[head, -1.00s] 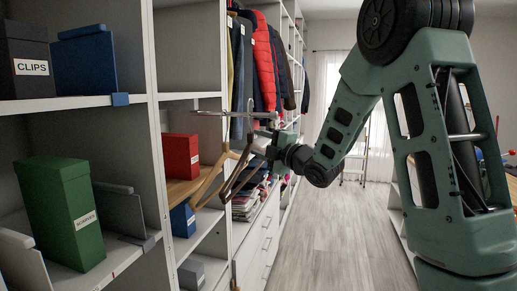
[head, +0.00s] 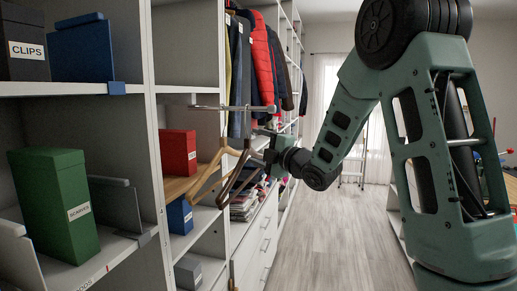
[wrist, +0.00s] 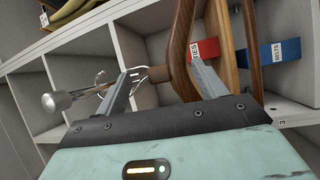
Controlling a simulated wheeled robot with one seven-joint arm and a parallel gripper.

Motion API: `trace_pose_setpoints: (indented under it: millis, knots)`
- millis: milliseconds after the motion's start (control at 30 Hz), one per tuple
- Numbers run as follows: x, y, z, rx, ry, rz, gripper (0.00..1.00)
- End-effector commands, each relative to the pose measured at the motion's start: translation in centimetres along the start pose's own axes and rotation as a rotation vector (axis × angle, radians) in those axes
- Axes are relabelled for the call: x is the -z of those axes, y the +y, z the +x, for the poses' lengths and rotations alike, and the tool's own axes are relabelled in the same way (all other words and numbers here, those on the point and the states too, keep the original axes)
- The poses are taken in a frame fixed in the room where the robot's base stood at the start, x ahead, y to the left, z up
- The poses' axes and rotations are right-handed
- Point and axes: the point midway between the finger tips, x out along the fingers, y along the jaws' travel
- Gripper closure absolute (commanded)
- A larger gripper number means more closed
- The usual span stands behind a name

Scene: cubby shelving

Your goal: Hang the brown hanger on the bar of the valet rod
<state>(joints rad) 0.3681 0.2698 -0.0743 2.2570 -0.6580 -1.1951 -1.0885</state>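The valet rod (head: 208,108) is a thin metal bar sticking out from the shelving. Its round end knob (wrist: 56,102) shows in the wrist view. The dark brown hanger (head: 236,180) hangs below the rod, its hook up at the bar; it also shows in the wrist view (wrist: 180,50). A lighter wooden hanger (head: 207,180) hangs beside it, further in. My gripper (head: 265,154) is just right of the brown hanger, below the rod's outer end. In the wrist view its fingers (wrist: 160,85) are spread, with the hooks and hanger neck seen in the gap.
A red box (head: 178,153) and a blue box (head: 180,217) sit in cubbies behind the hangers. A green box (head: 55,205) stands on the left shelf. Clothes (head: 262,60) hang beyond the rod. The floor (head: 320,235) to the right is clear.

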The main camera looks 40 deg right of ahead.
Motion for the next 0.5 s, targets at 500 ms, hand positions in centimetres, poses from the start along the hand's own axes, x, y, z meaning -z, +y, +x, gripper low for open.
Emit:
trace_pose_setpoints:
  millis: [500]
  knots:
    - [-0.1, -0.3, -3.5, -0.001, -0.004, -0.001, 0.30]
